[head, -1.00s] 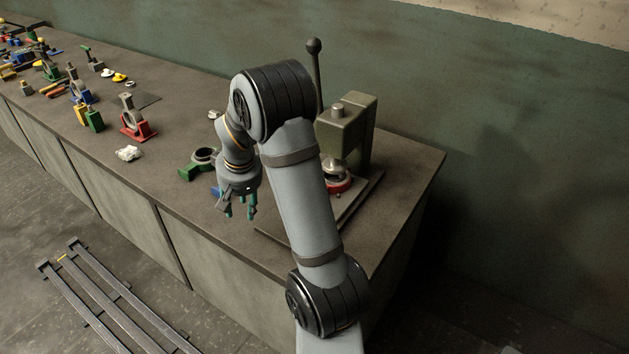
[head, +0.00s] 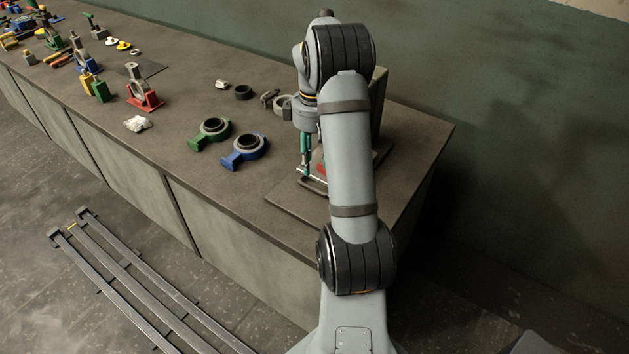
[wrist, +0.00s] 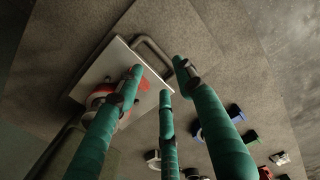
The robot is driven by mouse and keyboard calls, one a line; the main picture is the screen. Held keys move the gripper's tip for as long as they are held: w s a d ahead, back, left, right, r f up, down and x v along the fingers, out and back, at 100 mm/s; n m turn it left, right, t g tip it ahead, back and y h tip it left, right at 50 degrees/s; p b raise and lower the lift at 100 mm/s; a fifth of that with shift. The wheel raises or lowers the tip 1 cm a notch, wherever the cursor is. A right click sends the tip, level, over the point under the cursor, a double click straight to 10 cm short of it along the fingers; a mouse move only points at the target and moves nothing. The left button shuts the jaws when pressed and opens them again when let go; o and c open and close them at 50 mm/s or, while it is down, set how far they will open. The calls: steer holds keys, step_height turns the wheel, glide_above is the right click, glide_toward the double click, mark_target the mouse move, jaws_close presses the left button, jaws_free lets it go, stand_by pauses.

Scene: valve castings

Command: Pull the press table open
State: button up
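The press table is a pale metal plate (wrist: 112,62) with a red part and a bent bar handle (wrist: 153,50) at its edge, in the wrist view. In the head view the handle (head: 312,178) shows as a light bar just below my gripper (head: 305,168); my arm hides most of the table. In the wrist view my gripper (wrist: 163,78) has green-wrapped fingers standing apart, near the handle. One finger lies on the far side of the handle from the other two. Contact cannot be told. The olive press (head: 377,100) is mostly hidden behind my arm.
A green ring casting (head: 196,143) and a blue ring casting (head: 231,160) lie left of the press on the bench (head: 200,90). A dark ring (head: 243,92) lies behind them. The press base plate (head: 288,207) is bare at its front left.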

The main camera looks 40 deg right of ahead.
step_height(320, 180, down, 9)
steer(key=shift+r, duration=0.2)
steer(key=shift+c, duration=0.3)
steer(key=c, duration=0.8)
jaws_close()
